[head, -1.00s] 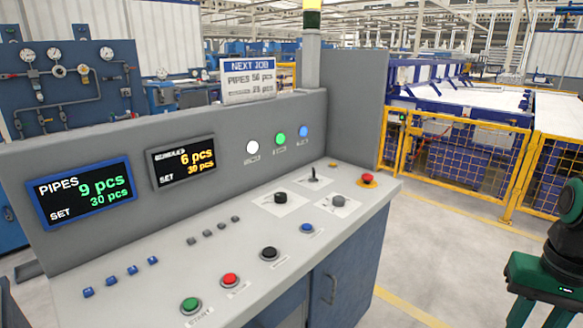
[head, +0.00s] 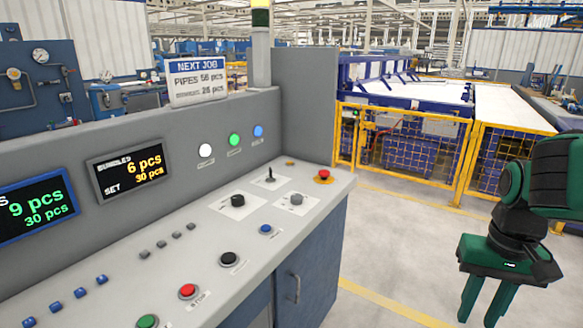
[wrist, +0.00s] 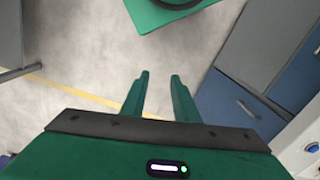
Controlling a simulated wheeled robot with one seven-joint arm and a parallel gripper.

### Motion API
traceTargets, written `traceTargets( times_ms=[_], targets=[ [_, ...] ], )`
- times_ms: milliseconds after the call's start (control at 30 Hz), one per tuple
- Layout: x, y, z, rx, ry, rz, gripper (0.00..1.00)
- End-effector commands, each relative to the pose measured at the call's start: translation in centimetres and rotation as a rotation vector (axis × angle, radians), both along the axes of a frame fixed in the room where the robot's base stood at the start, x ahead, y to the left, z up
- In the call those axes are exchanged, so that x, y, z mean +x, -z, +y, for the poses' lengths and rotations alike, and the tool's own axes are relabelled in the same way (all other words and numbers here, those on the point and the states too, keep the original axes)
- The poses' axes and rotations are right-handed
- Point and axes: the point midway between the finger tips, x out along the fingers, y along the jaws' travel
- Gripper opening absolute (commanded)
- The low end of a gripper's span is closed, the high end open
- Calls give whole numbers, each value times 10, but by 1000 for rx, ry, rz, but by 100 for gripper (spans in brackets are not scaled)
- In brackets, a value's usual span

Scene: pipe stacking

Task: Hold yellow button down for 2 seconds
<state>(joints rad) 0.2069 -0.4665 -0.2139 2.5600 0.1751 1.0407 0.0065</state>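A small yellow-orange button (head: 290,163) shows at the back right of the grey control panel (head: 190,250), left of a red mushroom button on a yellow base (head: 323,176). It is too small for me to tell whether it is pressed. My gripper (head: 482,314) hangs to the right of the console, pointing down, well apart from it. In the wrist view its two green fingers (wrist: 159,78) are apart with nothing between them, above bare floor. The yellow button does not show in the wrist view.
Green (head: 147,321), red (head: 188,291), black (head: 229,259) and blue (head: 265,229) buttons line the panel's front. A joystick (head: 270,175) and two knobs stand near its right end. A yellow fence (head: 415,150) is behind. Floor between console and gripper is clear.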

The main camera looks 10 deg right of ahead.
Motion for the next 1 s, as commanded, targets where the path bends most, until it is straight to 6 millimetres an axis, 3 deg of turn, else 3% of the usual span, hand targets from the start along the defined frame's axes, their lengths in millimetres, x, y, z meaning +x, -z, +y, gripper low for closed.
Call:
traceTargets(
  times_ms=[33,100,133,1000],
  targets=[
    [0,0,0,0,0,0,18],
    [0,0,0,0,0,0,1],
    [0,0,0,0,0,0,0],
    [0,0,0,0,0,0,0]
  ],
)
